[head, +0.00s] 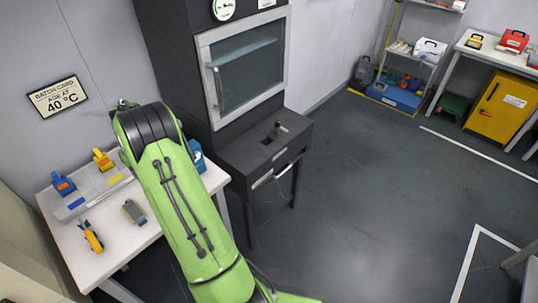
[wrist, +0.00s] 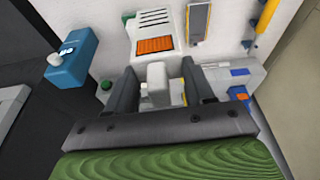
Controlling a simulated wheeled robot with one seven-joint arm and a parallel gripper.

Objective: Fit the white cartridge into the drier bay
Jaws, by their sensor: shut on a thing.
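In the wrist view my gripper (wrist: 160,88) is shut on the pale upright grip of the white cartridge (wrist: 147,28). The cartridge has dark slots and an orange panel, and it shows over the white table. Whether it touches the table is not clear. In the head view my green arm hides the gripper and the cartridge. A dark stand (head: 235,156) with an opening in its top is right of the arm, below a glass-fronted cabinet (head: 245,65). I cannot tell for sure which part is the drier bay.
The white table (head: 112,243) holds a grey base (head: 85,201) with a blue piece (head: 63,184) and a yellow piece (head: 102,160), a yellow tool (head: 93,237) and a small grey device (head: 134,212). A blue box (wrist: 76,62) is at left in the wrist view. The floor at right is open.

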